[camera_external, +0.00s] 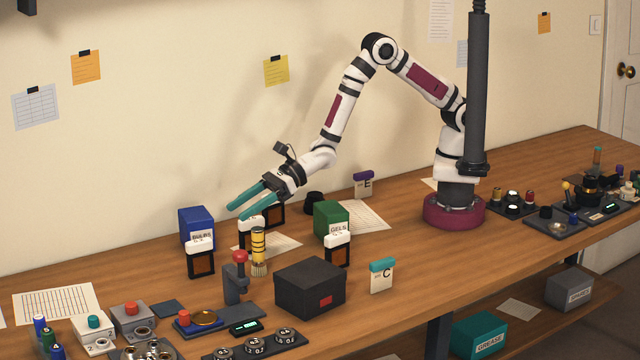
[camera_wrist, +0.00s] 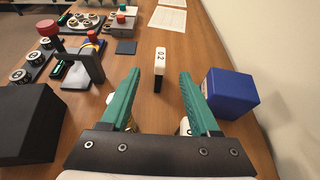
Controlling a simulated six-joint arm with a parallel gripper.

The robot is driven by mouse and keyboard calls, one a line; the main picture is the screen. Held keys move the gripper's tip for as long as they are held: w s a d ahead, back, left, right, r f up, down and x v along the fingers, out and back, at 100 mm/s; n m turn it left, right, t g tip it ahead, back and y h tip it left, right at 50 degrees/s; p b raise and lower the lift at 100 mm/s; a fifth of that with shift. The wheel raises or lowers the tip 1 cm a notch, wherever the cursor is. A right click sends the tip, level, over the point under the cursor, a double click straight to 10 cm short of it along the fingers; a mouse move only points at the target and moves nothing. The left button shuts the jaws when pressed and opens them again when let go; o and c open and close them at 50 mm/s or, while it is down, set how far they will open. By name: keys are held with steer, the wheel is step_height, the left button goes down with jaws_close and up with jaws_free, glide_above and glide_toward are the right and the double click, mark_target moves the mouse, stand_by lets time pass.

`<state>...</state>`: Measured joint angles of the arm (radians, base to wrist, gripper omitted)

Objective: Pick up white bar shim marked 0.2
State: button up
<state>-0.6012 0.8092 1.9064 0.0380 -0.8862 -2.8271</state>
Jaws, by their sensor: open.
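In the wrist view a white bar-shaped piece (camera_wrist: 161,55) marked 0.2 stands upright above a dark lower part, just beyond and between my fingertips. The external view shows a similar white-topped black piece (camera_external: 201,254) with an amber window in front of the blue box, probably the same one; its marking is too small to read. My gripper (camera_external: 238,208) is open and empty, its teal fingers raised above the table and pointing left. In the wrist view the open gripper (camera_wrist: 159,78) has a clear gap between its fingers.
A blue box (camera_wrist: 230,94) stands close right of my fingers. A black box (camera_external: 310,287) and a red-knobbed stand (camera_external: 238,280) are on the near side. Similar white-topped pieces, one right (camera_external: 337,248), stand nearby. A paper sheet (camera_external: 56,301) lies farther left.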

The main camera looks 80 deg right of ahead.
mark_target(201, 240)
steer(key=x, duration=0.8)
steer(key=f+x, duration=0.1)
steer(key=x, duration=0.4)
steer(key=shift+d, duration=0.2)
jaws_close()
